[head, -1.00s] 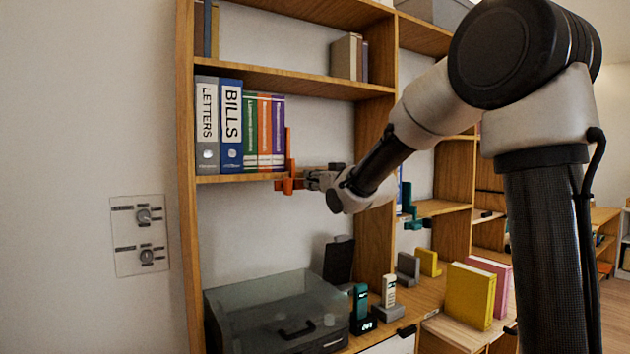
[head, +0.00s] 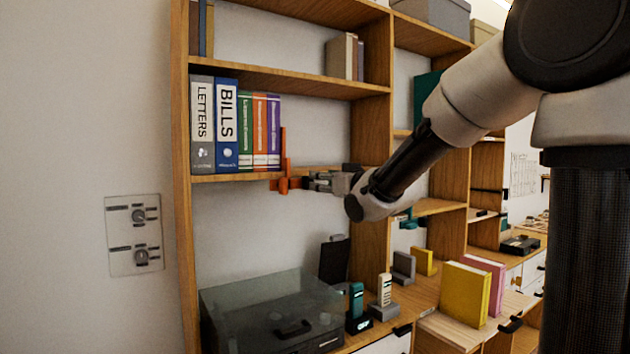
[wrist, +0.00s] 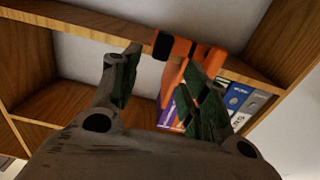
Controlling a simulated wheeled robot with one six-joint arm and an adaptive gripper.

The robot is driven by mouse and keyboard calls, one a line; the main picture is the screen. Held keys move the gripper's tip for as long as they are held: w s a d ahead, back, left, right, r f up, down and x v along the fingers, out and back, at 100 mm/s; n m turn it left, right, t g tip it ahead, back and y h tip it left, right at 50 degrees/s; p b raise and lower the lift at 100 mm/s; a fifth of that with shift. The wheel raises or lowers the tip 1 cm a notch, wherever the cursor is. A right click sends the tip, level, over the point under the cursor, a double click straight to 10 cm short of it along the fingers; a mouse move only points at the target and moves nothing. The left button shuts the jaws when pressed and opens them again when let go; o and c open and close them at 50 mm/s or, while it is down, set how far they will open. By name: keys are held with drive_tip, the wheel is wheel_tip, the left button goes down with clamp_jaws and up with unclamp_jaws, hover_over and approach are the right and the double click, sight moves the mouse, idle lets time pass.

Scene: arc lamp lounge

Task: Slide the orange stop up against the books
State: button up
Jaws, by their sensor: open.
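The orange stop (head: 284,176) sits on the front edge of the upper left shelf, its upright plate just right of the row of books. The row holds a grey LETTERS binder (head: 202,125), a blue BILLS binder (head: 226,125), and green, orange and purple books (head: 273,130). I cannot tell whether the stop touches the purple book. My gripper (head: 308,183) is open, just right of the stop. In the wrist view, the orange stop (wrist: 184,48) lies beyond my spread fingers (wrist: 165,72), and the right finger partly covers it. The binders (wrist: 238,98) show at the right.
The shelf board (head: 235,177) runs left to an upright side panel. Below stand a translucent lidded box (head: 270,310), small grey and teal holders (head: 358,310), and yellow and pink books (head: 468,290). A wall panel with two knobs (head: 134,235) is at the left.

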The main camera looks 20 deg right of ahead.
drive_tip(key=shift+v, duration=2.35)
